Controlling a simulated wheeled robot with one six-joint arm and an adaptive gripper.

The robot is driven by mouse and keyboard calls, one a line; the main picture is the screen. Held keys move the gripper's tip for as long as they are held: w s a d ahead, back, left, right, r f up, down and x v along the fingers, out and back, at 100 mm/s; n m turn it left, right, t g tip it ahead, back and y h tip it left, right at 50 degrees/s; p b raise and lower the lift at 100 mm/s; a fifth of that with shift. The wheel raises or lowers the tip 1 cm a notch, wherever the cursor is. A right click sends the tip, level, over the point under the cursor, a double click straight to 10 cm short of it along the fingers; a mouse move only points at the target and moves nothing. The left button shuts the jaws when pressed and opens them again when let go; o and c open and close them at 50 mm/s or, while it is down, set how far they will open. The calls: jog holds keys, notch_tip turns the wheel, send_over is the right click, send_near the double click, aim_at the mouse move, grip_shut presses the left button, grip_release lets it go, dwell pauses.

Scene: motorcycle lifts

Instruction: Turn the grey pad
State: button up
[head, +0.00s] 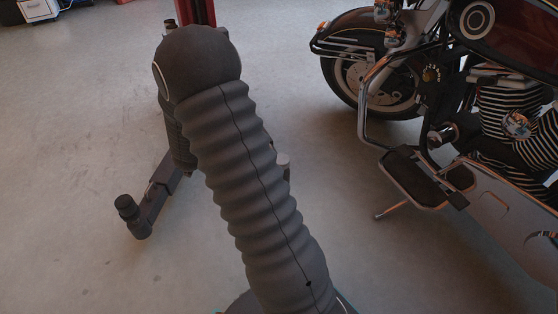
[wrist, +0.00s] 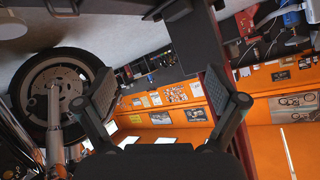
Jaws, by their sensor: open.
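In the head view a lift's low dark arm (head: 160,184) reaches out to the left of my arm and ends in a dark round pad (head: 126,206). A lighter grey round piece (head: 283,160) shows just right of my arm, partly hidden by it; I cannot tell for sure which of these is the grey pad. My gripper (wrist: 168,95) shows in the wrist view with its two fingers spread wide and nothing between them. In the head view my own ribbed arm hides the gripper.
A dark red motorcycle (head: 495,30) stands at the right, with its footboard (head: 415,175) and side stand low beside it. A red lift post (head: 196,12) rises behind my arm. Its wheel shows in the wrist view (wrist: 55,90). Grey floor (head: 70,110) is open at the left.

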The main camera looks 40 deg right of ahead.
jog(key=s+d+f+m+g+h, duration=0.4)
jog(key=d+f, duration=0.3)
jog(key=f, duration=0.5)
jog(key=g+h, duration=0.2)
jog(key=h, duration=0.4)
send_near(281, 161)
jog(key=x, duration=0.3)
jog(key=f+x, duration=0.1)
jog(key=x, duration=0.7)
jog(key=shift+w+f+b, duration=0.3)
jog(key=shift+w+b, duration=0.05)
jog(key=shift+b, duration=0.05)
jog(key=c, duration=1.2)
